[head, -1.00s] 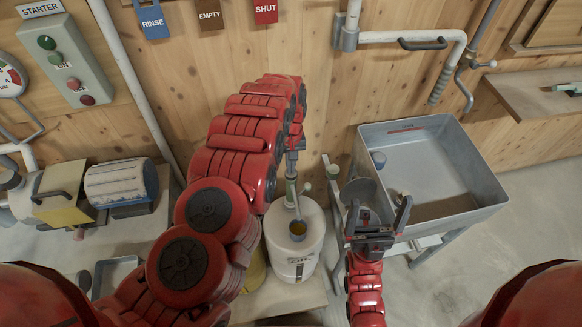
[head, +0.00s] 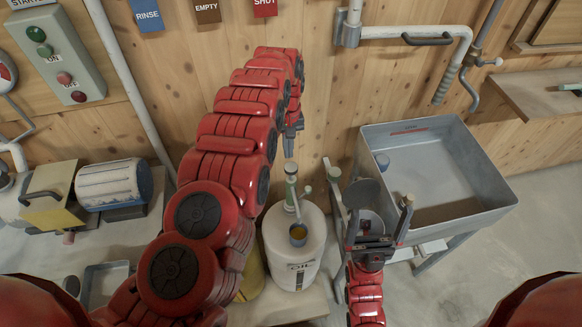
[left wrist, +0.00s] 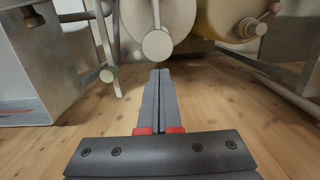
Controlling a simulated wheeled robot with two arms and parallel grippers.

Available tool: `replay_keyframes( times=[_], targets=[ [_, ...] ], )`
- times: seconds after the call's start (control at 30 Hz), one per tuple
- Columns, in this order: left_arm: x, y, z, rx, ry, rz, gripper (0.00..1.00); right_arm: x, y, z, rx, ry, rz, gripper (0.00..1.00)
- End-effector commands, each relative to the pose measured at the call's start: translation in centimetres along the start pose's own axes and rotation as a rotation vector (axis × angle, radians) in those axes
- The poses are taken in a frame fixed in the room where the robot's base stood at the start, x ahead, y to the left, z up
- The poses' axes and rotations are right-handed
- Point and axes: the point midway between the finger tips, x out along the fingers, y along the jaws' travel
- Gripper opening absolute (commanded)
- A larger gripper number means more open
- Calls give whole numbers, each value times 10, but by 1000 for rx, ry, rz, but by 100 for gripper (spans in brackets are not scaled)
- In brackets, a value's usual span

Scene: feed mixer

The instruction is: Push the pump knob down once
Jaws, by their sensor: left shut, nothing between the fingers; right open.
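The white oil container (head: 310,240) stands on the low bench with an upright pump on top. The pump has a pale round knob (head: 290,168) over a green collar, and the knob looks fully uncovered. The knob (left wrist: 157,45) also shows in the left wrist view, just beyond the fingertips. My left gripper (head: 289,153) is shut and empty, pointing down close above the knob with a small gap visible. Its closed fingers (left wrist: 159,75) point at the knob's face. My right gripper (head: 380,205) is open and empty, right of the container.
A small cup with amber liquid (head: 298,233) is at the container's front. A grey sink (head: 445,215) stands to the right. A grey dish (head: 362,194) lies by my right gripper. A yellow container is partly hidden behind my left arm. The wooden wall is close behind.

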Motion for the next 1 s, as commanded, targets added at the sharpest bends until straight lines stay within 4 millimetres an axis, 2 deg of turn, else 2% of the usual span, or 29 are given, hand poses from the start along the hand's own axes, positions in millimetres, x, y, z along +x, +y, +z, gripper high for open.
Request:
replay_keyframes(
  times=[0.1, 0.37, 0.63, 0.67, 0.73, 1.0],
  targets=[
    [-26, 1, -2, 1, 4, 3, 0, -12, -1, 2, 0, 0, 0, 100],
    [-90, 0, -3, 0, 6, 2, 0, -28, -1, 5, 0, 0, 0, 100],
    [-116, 0, -1, 0, 3, 1, 0, -34, -2, 6, 0, 0, 0, 100],
    [-129, -2, 0, -2, -1, -2, 0, -19, -1, 3, 0, 0, 0, 100],
    [-138, -2, -1, -2, -1, -3, 0, -7, 0, 1, 0, 1, 0, 100],
    [-146, 0, 0, 0, -2, -1, 0, 5, 0, -1, 0, 0, 0, 100]
  ],
)
